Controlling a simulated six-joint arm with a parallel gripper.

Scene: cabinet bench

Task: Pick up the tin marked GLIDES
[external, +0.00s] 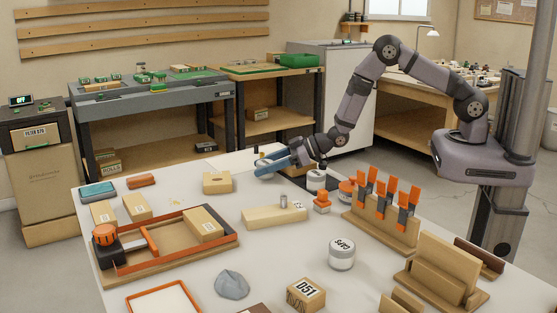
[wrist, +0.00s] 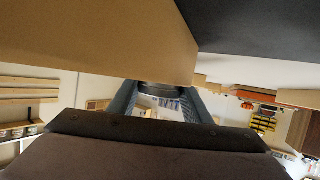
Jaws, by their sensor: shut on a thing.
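My gripper (external: 268,165) reaches over the far edge of the white table, its blue-grey fingers pointing left and close to the tabletop. In the wrist view the fingers (wrist: 160,98) are shut on a dark rounded thing (wrist: 162,86), mostly hidden, with no label showing. I cannot read GLIDES on anything. A white-labelled tin (external: 316,180) stands right of my gripper near a dark mat; its marking is too small to read. A jar marked CAPS (external: 342,253) stands upright at the front right, apart from my gripper.
A tan block (external: 217,183) lies left of my gripper. Orange-handled tools stand in a wooden rack (external: 381,235) at the right. An orange-edged tray (external: 222,221) holds a box. In the wrist view a cardboard-coloured surface (wrist: 90,35) and a dark one (wrist: 255,25) loom close above.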

